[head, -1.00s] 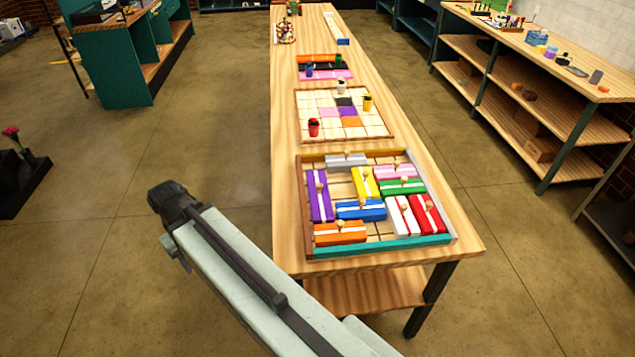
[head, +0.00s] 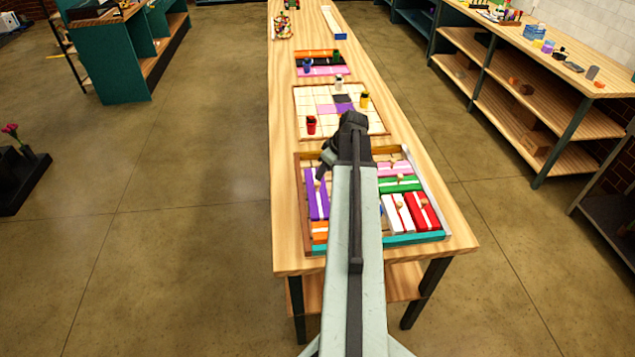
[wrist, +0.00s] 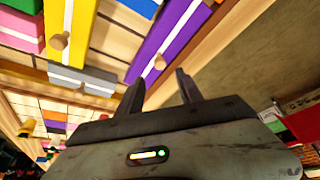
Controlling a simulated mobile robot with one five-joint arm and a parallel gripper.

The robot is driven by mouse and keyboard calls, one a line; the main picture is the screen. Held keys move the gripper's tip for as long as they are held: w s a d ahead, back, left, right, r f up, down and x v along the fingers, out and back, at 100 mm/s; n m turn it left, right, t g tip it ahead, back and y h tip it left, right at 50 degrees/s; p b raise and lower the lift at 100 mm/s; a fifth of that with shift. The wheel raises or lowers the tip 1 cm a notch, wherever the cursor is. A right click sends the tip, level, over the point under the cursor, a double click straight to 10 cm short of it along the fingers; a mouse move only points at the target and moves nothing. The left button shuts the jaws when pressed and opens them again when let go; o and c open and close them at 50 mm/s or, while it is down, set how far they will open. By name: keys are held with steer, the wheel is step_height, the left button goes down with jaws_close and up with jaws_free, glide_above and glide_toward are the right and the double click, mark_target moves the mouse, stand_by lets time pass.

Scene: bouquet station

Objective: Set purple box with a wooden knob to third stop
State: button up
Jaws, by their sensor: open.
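The purple box (head: 316,203) with a white stripe lies lengthwise near the left wall of the sliding-block tray (head: 418,238). It also shows in the wrist view (wrist: 185,38), with its round wooden knob (wrist: 159,62). My gripper (wrist: 159,86) is open, its two dark fingers apart. In the wrist view the knob appears just beyond the gap between the fingertips, with nothing held. In the head view my arm crosses the tray and hides its middle, including most of the yellow and blue boxes. I cannot tell the exact gap between the fingers and the knob.
An orange box (head: 320,229) lies at the near left of the tray. Green (head: 400,184), white (head: 391,213) and red (head: 421,210) boxes lie to the right. Behind stands a tiled board with a red cup (head: 311,125) and a yellow cup (head: 364,100).

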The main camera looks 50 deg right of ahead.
mark_target(317, 183)
steer(key=b+x, duration=0.6)
steer(key=x, duration=0.1)
steer(key=shift+s+f, duration=0.15)
steer(key=shift+w+f+b, duration=0.25)
steer(key=shift+f+b, duration=0.05)
steer(key=shift+b, duration=0.1)
steer(key=shift+r, duration=0.1)
jaws_close()
stand_by(0.7)
